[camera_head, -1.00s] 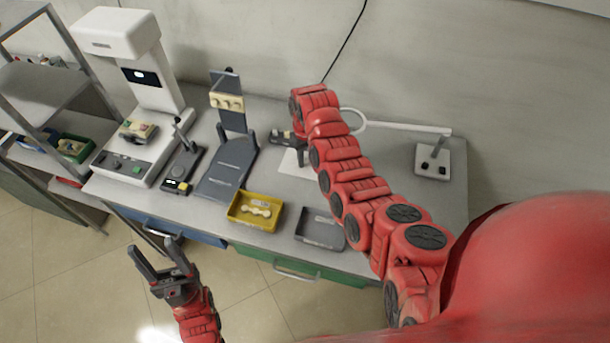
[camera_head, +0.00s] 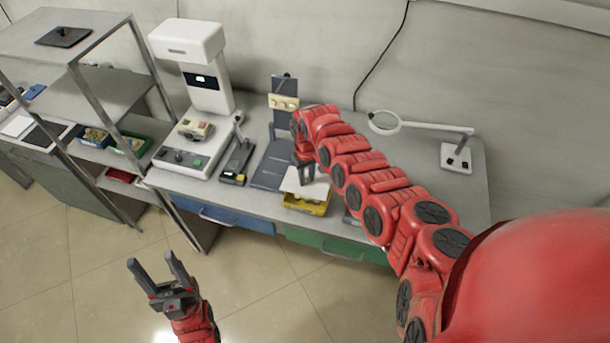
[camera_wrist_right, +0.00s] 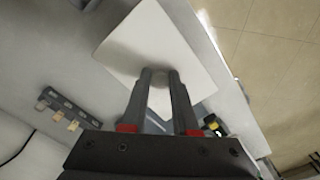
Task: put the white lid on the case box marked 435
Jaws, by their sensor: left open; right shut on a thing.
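My right gripper (camera_head: 306,172) is shut on the white lid (camera_head: 292,187), a thin flat square plate. In the head view the lid covers part of the yellow box (camera_head: 305,209) at the table's front; the gap between them is unclear. In the right wrist view the lid (camera_wrist_right: 158,38) extends beyond the fingertips (camera_wrist_right: 160,76). A blue box (camera_head: 93,141) and a green box (camera_head: 133,150) stand on the shelf at left. I cannot read the number 435 on any box. My left gripper (camera_head: 152,274) is open and empty over the floor.
The table holds a white machine (camera_head: 190,150), a dark lever device (camera_head: 237,160), a dark stand (camera_head: 284,100) and a ring lamp (camera_head: 457,158). Metal shelf posts (camera_head: 97,118) stand left of the table.

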